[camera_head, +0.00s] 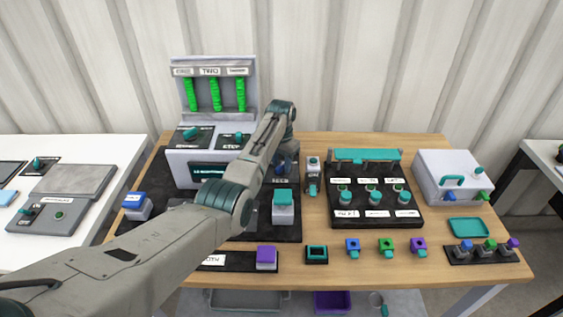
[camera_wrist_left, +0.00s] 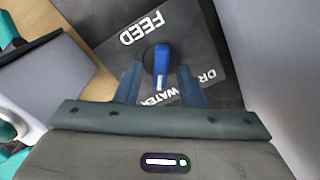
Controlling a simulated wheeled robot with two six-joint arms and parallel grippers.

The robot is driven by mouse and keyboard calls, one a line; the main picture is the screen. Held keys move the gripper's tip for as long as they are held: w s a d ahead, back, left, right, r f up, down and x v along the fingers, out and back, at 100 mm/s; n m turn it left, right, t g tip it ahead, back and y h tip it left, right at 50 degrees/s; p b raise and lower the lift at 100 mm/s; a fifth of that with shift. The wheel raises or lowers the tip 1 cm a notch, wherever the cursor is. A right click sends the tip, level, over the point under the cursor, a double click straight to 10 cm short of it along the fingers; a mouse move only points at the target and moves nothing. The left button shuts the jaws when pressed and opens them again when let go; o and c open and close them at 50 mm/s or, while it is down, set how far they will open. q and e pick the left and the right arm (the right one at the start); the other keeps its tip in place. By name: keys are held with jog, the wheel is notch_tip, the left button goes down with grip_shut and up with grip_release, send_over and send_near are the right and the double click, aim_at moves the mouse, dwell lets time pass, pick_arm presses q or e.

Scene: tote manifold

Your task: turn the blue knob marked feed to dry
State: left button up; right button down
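The blue knob (camera_wrist_left: 161,60) sits on a dark plate (camera_wrist_left: 195,30) lettered FEED, WATER and a partly hidden word starting DR. Its white-marked end points down the left wrist view, towards WATER. My left gripper (camera_wrist_left: 160,72) is open, with one finger on each side of the knob; I cannot tell if either finger touches it. In the head view my left gripper (camera_head: 287,160) reaches down at the right side of the grey console (camera_head: 176,168), and the arm hides much of that spot. My right gripper is in neither view.
Right of the console stand a small grey post with a teal lever (camera_head: 312,178) and a black board of teal-topped knobs (camera_head: 336,215). A teal-topped block (camera_head: 283,207) stands in front of my gripper. A white box (camera_head: 450,165) is at the far right.

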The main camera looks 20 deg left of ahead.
pick_arm(q)
grip_shut()
jog(key=shift+r+n+p, duration=0.15)
jog(key=shift+n+p, duration=0.55)
jog(key=shift+n, duration=0.4)
jog(key=n+p, duration=0.1)
jog(key=n, duration=0.2)
jog(key=shift+a+n+p, duration=0.15)
jog(key=shift+n+p, duration=0.15)
jog(key=n+p, duration=0.1)
jog(key=n, duration=0.3)
jog(key=shift+a+n+p, duration=0.15)
jog(key=shift+n+p, duration=0.4)
jog(key=shift+n, duration=1.55)
